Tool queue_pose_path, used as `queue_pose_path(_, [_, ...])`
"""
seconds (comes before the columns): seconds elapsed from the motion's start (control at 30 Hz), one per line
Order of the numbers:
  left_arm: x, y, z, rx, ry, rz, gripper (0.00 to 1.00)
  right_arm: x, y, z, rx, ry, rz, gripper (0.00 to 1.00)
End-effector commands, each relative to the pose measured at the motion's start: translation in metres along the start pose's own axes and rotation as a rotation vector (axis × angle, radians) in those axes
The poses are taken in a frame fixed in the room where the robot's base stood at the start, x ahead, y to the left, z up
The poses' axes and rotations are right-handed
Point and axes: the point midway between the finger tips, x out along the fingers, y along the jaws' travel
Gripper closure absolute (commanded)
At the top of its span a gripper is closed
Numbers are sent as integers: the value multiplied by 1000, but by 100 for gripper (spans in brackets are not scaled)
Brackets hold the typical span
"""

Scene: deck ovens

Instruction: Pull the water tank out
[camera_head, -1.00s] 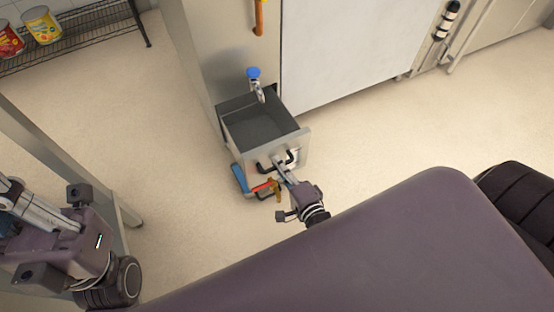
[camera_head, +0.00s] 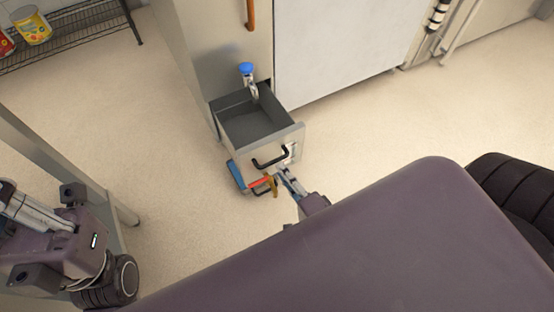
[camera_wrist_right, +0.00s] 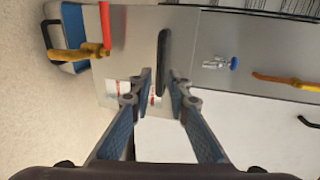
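The water tank (camera_head: 222,105) is a grey open-topped drawer, pulled out of the lower part of the steel oven cabinet. Its front has a black handle (camera_head: 270,160), which also shows in the right wrist view (camera_wrist_right: 163,62). My right gripper (camera_head: 281,176) is just in front of the tank front, off the handle. In the right wrist view its fingers (camera_wrist_right: 160,82) are apart with nothing gripped between them, and the handle lies beyond the tips. My left arm is at the left edge; its fingertips are not visible.
A blue-capped tap (camera_head: 247,70) stands over the back of the tank. A wire shelf (camera_head: 95,20) with cans is at the top left.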

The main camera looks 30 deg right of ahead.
Motion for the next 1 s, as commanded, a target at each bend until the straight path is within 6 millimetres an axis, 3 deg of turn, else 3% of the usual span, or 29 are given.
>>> queue_pose_path(0.2, [0,0,0,0,-1,0,100,-40,1,0,-1,-2,3,84])
queue_pose_path(0.4, [0,0,0,0,-1,0,100,-58,0,0,-1,-2,1,84])
queue_pose_path(1.0, [0,0,0,0,-1,0,100,-60,0,0,-1,-1,-1,84])
